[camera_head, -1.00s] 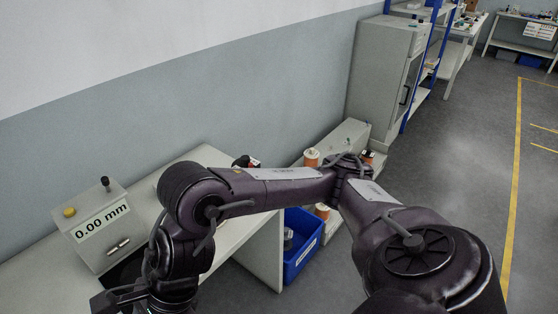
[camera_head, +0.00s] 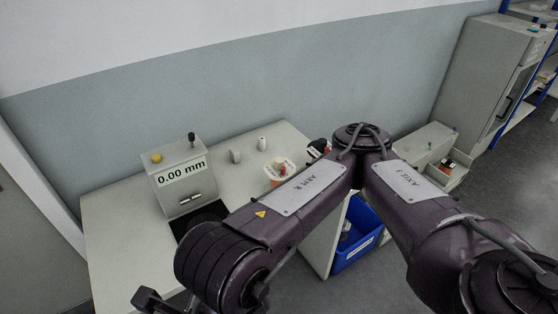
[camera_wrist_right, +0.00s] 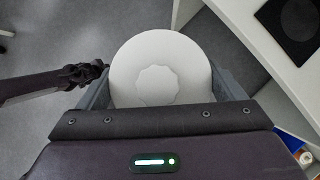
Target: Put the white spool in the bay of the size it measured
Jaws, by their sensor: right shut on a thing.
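The white spool (camera_wrist_right: 142,60) fills the middle of the right wrist view, its round flange and scalloped hub facing the camera. My right gripper (camera_wrist_right: 150,85) is shut on it, with a finger at each side. In the head view the spool is hidden behind or below my right arm. The measuring device (camera_head: 180,177) stands on the table and reads 0.00 mm. Its dark pad (camera_head: 201,218) lies in front of it; a dark pad with a round grey mark (camera_wrist_right: 298,18) shows in the right wrist view. A grey bay unit (camera_head: 428,140) stands at the right, partly covered by my arm.
A blue bin (camera_head: 362,240) stands on the floor beside the table. A dark, unclear arm part (camera_wrist_right: 50,82) crosses the wrist view's left side.

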